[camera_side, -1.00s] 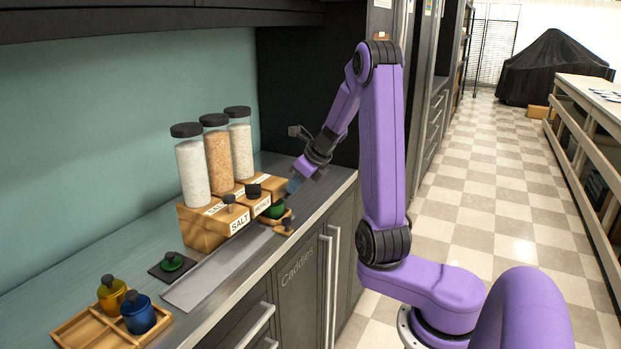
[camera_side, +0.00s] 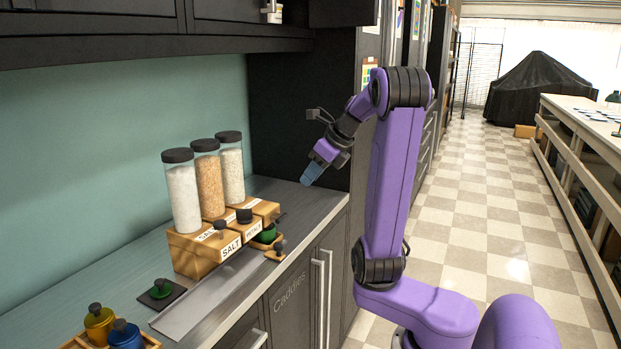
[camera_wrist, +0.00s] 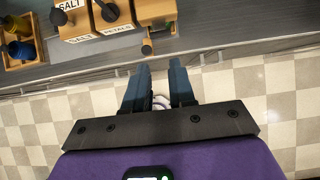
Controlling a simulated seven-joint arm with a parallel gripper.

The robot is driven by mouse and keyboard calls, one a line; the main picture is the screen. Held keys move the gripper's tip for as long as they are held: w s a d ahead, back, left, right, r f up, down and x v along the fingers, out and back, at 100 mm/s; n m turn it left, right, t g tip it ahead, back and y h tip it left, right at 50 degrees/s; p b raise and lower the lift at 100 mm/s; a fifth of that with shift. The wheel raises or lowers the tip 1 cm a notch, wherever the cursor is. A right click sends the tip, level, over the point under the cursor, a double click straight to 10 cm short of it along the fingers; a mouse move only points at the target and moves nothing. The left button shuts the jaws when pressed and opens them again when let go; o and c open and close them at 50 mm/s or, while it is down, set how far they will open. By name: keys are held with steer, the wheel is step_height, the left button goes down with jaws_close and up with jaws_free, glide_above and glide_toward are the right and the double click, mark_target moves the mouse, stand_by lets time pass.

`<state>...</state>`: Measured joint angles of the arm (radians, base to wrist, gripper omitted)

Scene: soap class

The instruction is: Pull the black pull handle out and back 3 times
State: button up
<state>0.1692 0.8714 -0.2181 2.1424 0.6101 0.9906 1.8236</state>
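Wooden dispensers (camera_side: 197,262) with labels such as SALT stand on the counter under clear jars. Black knob handles stick out at their fronts: one on the SALT unit (camera_side: 220,226) and one beside it (camera_side: 244,216). A small wooden piece with a dark knob (camera_side: 278,251) juts out near the counter edge; a dark knob also shows in the wrist view (camera_wrist: 147,47). I cannot tell which knob is the task's handle. My gripper (camera_side: 311,173) is above the counter, right of the dispensers and apart from them. Its blue fingers (camera_wrist: 159,68) are open with nothing between them.
A green pot (camera_side: 268,234) sits by the dispensers. Another green-lidded item (camera_side: 160,290) rests on a dark mat. Yellow (camera_side: 99,324) and blue (camera_side: 126,335) pots stand in a wooden tray at lower left. A metal strip lies along the counter. The counter's right end (camera_side: 315,205) is clear.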

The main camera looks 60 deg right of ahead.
steer(key=shift+o, duration=0.7)
steer(key=s+d+f+m+t+y, duration=0.1)
steer(key=s+d+f+m+y, duration=0.2)
steer(key=f, duration=0.5)
steer(key=s+m+y, duration=0.1)
steer(key=m+y, duration=0.1)
steer(key=m, duration=0.1)
steer(key=m+t+y, duration=0.1)
steer(key=m+t, duration=0.6)
steer(key=m, duration=0.1)
glide_toward(284, 218)
steer(key=x, duration=0.8)
steer(key=shift+w+a+f, duration=0.1)
steer(key=shift+w, duration=0.1)
